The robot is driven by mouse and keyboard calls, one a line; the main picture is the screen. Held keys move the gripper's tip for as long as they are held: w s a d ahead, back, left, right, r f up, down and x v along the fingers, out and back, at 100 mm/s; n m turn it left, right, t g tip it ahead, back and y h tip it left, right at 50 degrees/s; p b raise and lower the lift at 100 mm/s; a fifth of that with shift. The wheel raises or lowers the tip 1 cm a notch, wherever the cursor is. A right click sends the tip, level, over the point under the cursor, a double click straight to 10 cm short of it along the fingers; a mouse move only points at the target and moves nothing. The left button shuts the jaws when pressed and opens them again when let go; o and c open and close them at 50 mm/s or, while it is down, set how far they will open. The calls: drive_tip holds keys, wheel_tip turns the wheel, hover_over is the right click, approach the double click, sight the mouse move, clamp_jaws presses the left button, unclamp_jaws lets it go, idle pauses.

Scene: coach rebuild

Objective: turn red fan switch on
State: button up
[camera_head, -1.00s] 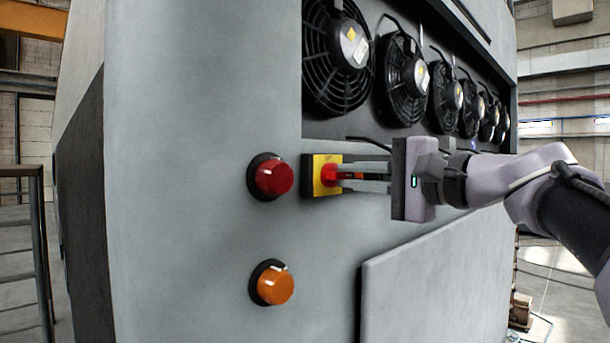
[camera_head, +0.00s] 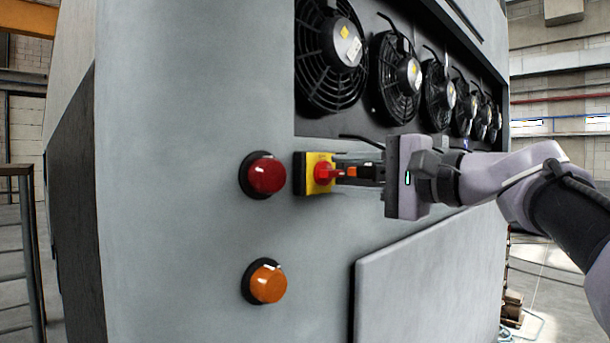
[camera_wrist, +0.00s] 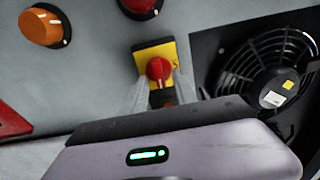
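The red fan switch (camera_head: 324,173) is a red rotary handle on a yellow square plate, on the grey panel below the fans. It also shows in the wrist view (camera_wrist: 158,70), with a pale mark on its face. My gripper (camera_head: 345,172) reaches it from the right in the head view. In the wrist view its two pale fingers (camera_wrist: 160,88) stand apart, one on each side of the lower part of the switch. They look open, with a gap around the handle; light contact cannot be ruled out.
A red round knob (camera_head: 266,176) sits just left of the switch, and an orange knob (camera_head: 268,283) lies below it. Several black fans (camera_head: 331,55) line the recess above. A raised panel (camera_head: 430,280) lies below my gripper. A railing (camera_head: 25,240) stands at far left.

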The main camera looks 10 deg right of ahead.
drive_tip(key=b+v, duration=0.4)
drive_tip(key=v, duration=1.3)
